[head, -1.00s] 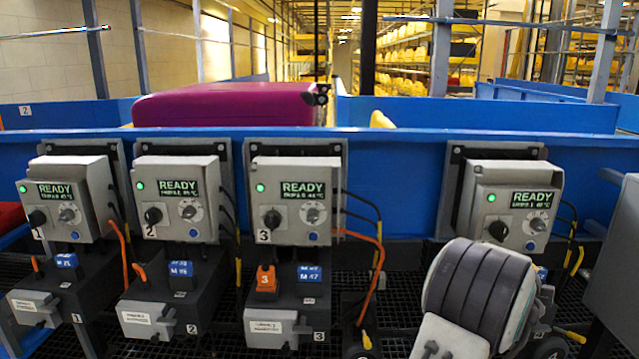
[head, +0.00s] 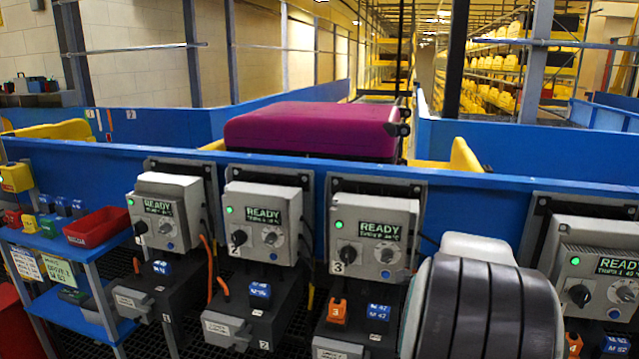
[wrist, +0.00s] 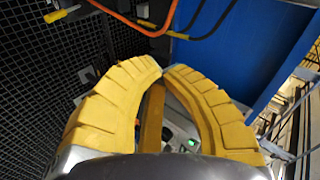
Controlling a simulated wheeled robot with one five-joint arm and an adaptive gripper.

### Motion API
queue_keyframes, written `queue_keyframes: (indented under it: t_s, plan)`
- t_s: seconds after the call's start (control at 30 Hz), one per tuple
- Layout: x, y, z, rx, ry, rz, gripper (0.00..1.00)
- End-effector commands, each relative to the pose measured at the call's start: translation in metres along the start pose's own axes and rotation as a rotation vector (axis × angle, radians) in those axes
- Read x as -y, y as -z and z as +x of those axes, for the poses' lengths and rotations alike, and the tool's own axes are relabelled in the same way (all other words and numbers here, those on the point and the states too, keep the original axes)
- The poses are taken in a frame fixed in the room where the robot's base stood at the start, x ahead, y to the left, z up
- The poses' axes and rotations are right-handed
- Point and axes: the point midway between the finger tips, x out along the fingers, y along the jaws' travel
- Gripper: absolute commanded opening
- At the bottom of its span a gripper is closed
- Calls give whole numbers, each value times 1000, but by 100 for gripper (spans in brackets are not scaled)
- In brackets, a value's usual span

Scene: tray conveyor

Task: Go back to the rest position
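My gripper (wrist: 163,71) shows in the wrist view as two ribbed yellow fingers. They bow outward and their tips come together, with no object seen held at the tips. Part of a grey box with a green light (wrist: 190,145) shows behind the fingers. The gripper's fingers do not show in the head view. There, my arm's rounded grey and black link stands at the lower right and hides part of the row of control boxes.
Control boxes reading READY, including box 3 (head: 375,240), line the blue conveyor wall (head: 480,182). A magenta case (head: 310,130) lies behind it. A blue shelf (head: 75,245) with a red bin (head: 95,227) stands at left. Orange cables (wrist: 150,28) hang near the gripper.

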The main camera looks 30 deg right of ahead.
Motion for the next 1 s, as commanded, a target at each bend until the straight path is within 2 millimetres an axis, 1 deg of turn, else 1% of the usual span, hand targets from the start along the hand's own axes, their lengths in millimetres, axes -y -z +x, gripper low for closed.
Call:
queue_keyframes:
  t_s: [0.03, 0.07, 0.1, 0.13, 0.17, 0.2, 0.27, 0.3, 0.37, 0.4, 0.47, 0.5, 0.6, 0.7, 0.83, 0.9, 1.0]
  plan:
    - [19, -27, -30, 61, -7, -114, 0]
    - [22, -42, -43, 95, -13, -183, 0]
    - [25, -62, -61, 140, -19, -277, 0]
    - [26, -77, -75, 175, -24, -348, 0]
    - [27, -91, -90, 210, -27, -423, 0]
    - [27, -108, -111, 257, -28, -524, 0]
    - [24, -132, -143, 329, -25, -679, 0]
    - [21, -146, -166, 378, -19, -788, 0]
    - [14, -164, -199, 450, -6, -950, 0]
    - [7, -174, -221, 497, 4, -1055, 0]
    - [-3, -184, -251, 564, 24, -1208, 0]
    - [-11, -189, -269, 604, 39, -1304, 0]
    - [-29, -194, -309, 695, 79, -1521, 0]
    - [-45, -194, -338, 766, 119, -1696, 0]
    - [-60, -190, -362, 830, 159, -1853, 0]
    - [-66, -188, -369, 851, 174, -1906, 0]
    - [-71, -186, -374, 870, 185, -1951, 0]
